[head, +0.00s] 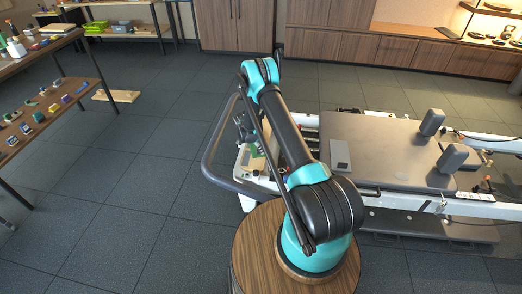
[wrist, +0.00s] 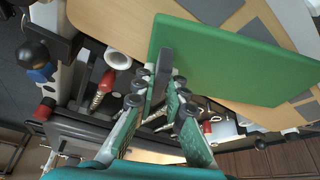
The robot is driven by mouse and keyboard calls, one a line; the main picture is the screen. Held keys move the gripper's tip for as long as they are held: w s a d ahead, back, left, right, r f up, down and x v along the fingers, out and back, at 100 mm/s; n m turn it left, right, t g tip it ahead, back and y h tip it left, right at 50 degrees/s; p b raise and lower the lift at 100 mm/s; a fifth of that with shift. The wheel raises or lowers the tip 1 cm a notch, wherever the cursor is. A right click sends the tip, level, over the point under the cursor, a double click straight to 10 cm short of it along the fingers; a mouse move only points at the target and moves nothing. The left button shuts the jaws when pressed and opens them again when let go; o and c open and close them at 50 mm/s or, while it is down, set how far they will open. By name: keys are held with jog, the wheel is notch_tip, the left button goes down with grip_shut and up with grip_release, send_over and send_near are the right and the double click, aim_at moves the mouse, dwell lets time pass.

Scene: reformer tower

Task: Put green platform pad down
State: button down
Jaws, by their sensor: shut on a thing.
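The green platform pad (wrist: 235,62) is a flat green slab in the wrist view. My gripper (wrist: 170,80) is shut on its near left edge. The pad lies over the tan wooden platform (wrist: 110,22) of the reformer, which has grey patches. I cannot tell whether the pad touches the platform. In the head view my arm mostly hides the gripper (head: 245,128) and the pad, and only a small bit of green (head: 256,151) shows beside the arm, at the reformer's left end.
The reformer's grey carriage (head: 375,150) with two shoulder blocks lies right of my arm. A dark curved bar (head: 213,150) rings its left end. Springs with red parts (wrist: 106,82) sit below the platform. Shelves (head: 40,120) with small items stand left. The floor between is clear.

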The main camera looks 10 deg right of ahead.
jog(key=c, duration=1.6)
grip_release()
